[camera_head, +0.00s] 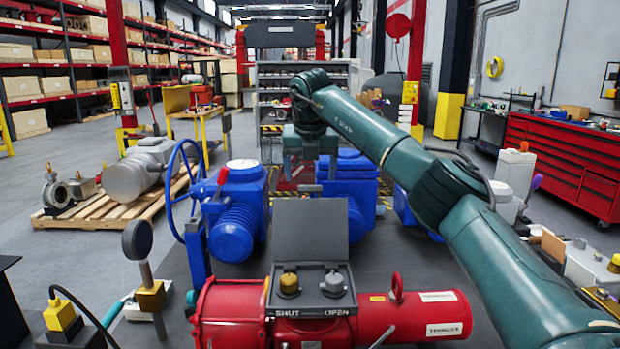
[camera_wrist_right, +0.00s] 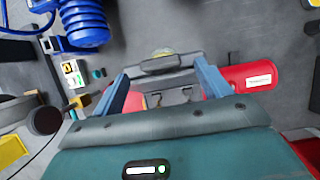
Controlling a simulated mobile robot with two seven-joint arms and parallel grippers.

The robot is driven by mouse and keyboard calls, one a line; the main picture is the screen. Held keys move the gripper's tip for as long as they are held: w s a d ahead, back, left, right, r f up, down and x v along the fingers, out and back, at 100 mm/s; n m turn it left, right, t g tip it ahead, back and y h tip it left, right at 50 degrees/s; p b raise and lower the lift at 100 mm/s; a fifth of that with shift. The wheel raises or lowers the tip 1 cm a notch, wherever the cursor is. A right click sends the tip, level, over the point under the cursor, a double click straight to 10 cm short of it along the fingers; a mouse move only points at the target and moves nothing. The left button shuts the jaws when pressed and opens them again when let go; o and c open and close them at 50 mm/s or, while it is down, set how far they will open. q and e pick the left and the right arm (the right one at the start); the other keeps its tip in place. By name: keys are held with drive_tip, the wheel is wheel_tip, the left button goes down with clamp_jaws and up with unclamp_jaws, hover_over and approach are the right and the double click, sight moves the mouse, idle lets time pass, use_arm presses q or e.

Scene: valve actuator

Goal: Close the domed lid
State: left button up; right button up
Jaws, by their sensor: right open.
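The lid (camera_head: 310,229) is a grey square plate standing raised at the back of a small control box (camera_head: 311,289) on the red actuator (camera_head: 420,318). Its inner face is toward the head camera, so any dome on its far side is hidden there. In the right wrist view the lid (camera_wrist_right: 160,65) shows nearly edge-on, with a rounded yellowish patch at its far side. My right gripper (camera_head: 309,170) is open and empty, above the lid in the head view. Its fingers (camera_wrist_right: 165,78) appear on either side of the lid in the wrist view; contact cannot be told. My left gripper is not in view.
A yellow knob (camera_head: 289,282) and a grey knob (camera_head: 334,284) sit on the control box, labelled SHUT and OPEN. Blue valve actuators (camera_head: 236,212) stand behind. A red lifting eye (camera_head: 397,287) sticks up at right. A round black-headed post (camera_head: 138,241) stands left.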

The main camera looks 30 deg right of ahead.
sight(310, 187)
drive_tip(key=shift+x, duration=1.65)
drive_tip(key=c, duration=1.4)
